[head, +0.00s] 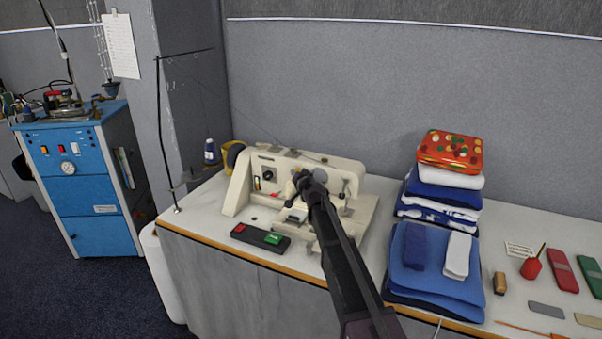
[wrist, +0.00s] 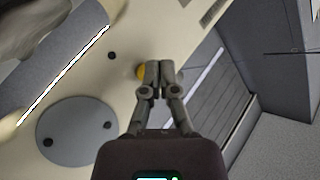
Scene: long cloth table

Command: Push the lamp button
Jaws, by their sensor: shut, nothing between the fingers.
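The cream sewing machine (head: 240,191) stands on the left part of the cloth table. My gripper (head: 304,180) is shut and empty, with its tips in front of the machine's upper right part. In the wrist view the shut fingertips (wrist: 160,68) are over the cream machine body (wrist: 165,25). A small round yellow piece (wrist: 141,72), perhaps the lamp button, shows just left of the fingertips and is partly hidden by them. I cannot tell whether the fingers touch it.
A black switch box (head: 245,233) with red and green buttons lies at the table's front edge. Folded cloths (head: 440,262) are stacked to the right. A thin black thread stand (head: 163,130) rises at the left. A grey wall is behind.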

